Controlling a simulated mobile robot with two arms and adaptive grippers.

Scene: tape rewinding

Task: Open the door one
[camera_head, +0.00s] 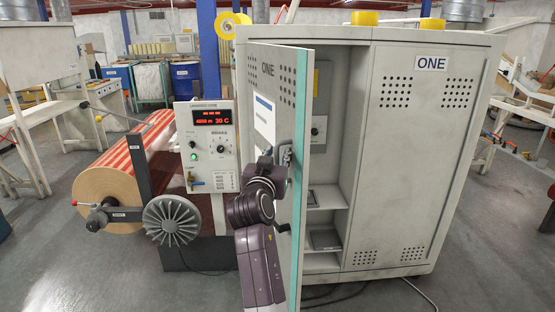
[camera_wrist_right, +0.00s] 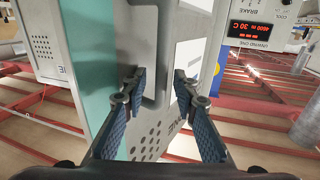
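The grey cabinet's left door (camera_head: 262,85), marked ONE, stands swung wide open, with its teal edge (camera_head: 298,150) facing me. My right gripper (camera_head: 284,156) is at the door's outer face at handle height, partly hidden by my wrist. In the right wrist view, my right gripper (camera_wrist_right: 158,85) has its two blue-padded fingers spread apart. The grey door handle (camera_wrist_right: 151,50) shows between and just beyond the fingertips, nearer the left finger. I cannot tell whether a finger touches it. My left gripper is not in view.
The cabinet's right door (camera_head: 420,150), also marked ONE, is shut. Shelves (camera_head: 322,197) show inside the open side. A control panel (camera_head: 208,145) and a striped roll (camera_head: 120,170) with a handwheel (camera_head: 171,220) stand left of the door.

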